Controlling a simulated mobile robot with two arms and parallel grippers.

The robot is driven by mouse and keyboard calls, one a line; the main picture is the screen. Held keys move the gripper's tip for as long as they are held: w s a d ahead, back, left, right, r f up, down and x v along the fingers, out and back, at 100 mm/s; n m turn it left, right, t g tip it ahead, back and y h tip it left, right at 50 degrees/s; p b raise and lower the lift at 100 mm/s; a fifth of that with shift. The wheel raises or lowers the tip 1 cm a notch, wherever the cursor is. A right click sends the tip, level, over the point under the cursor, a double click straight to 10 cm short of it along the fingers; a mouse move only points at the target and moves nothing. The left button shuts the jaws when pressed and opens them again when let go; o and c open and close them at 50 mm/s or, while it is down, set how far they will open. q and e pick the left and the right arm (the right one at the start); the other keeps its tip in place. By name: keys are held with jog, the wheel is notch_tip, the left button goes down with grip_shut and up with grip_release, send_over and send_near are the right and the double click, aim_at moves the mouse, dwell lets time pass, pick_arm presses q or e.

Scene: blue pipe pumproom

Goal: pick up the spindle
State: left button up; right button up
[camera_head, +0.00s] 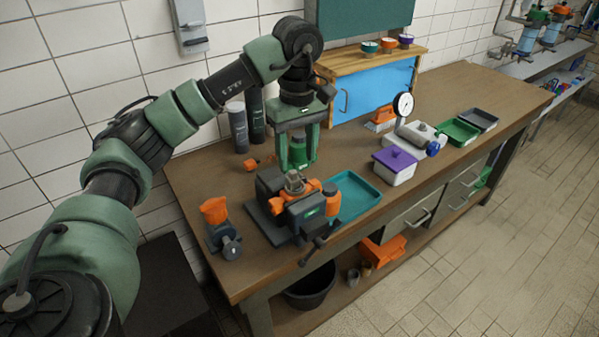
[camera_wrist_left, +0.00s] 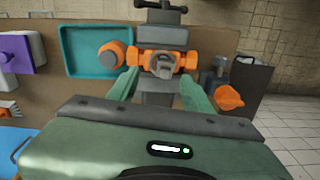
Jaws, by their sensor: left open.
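A dark vise (camera_head: 303,214) stands near the bench's front edge, with an orange valve body (camera_head: 311,188) in it. A grey metal piece (camera_head: 294,184) sticks up from the middle of the valve body; it may be the spindle, but I cannot tell for sure. My left gripper (camera_head: 298,165) points down above and just behind the vise, open, fingers apart. In the left wrist view, the vise (camera_wrist_left: 160,38), the orange valve body (camera_wrist_left: 182,61) and the grey piece (camera_wrist_left: 162,68) appear beyond and between the two green fingers (camera_wrist_left: 161,88). My right gripper is out of view.
A teal tray (camera_head: 364,205) lies right of the vise. An orange-and-grey device (camera_head: 217,215) stands to its left. Dark bottles (camera_head: 238,128) stand behind. A purple-lidded box (camera_head: 395,161), a dial gauge (camera_head: 403,105) and a green tray (camera_head: 457,132) are farther right.

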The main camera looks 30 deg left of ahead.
aim_at(293, 171)
pick_arm(q)
jog(key=shift+s+a+f+p, duration=0.2)
jog(key=shift+s+f+p, duration=0.3)
jog(key=shift+s+f, duration=0.2)
jog(key=shift+a+f+p, duration=0.15)
jog(key=shift+f+p, duration=0.35)
jog(key=shift+f, duration=0.2)
jog(key=f, duration=0.1)
jog(key=w+f, duration=0.1)
jog(key=shift+f+p, duration=0.3)
jog(key=shift+f, duration=0.05)
jog(key=shift+s+f, duration=0.2)
jog(key=shift+w, duration=0.1)
grip_shut()
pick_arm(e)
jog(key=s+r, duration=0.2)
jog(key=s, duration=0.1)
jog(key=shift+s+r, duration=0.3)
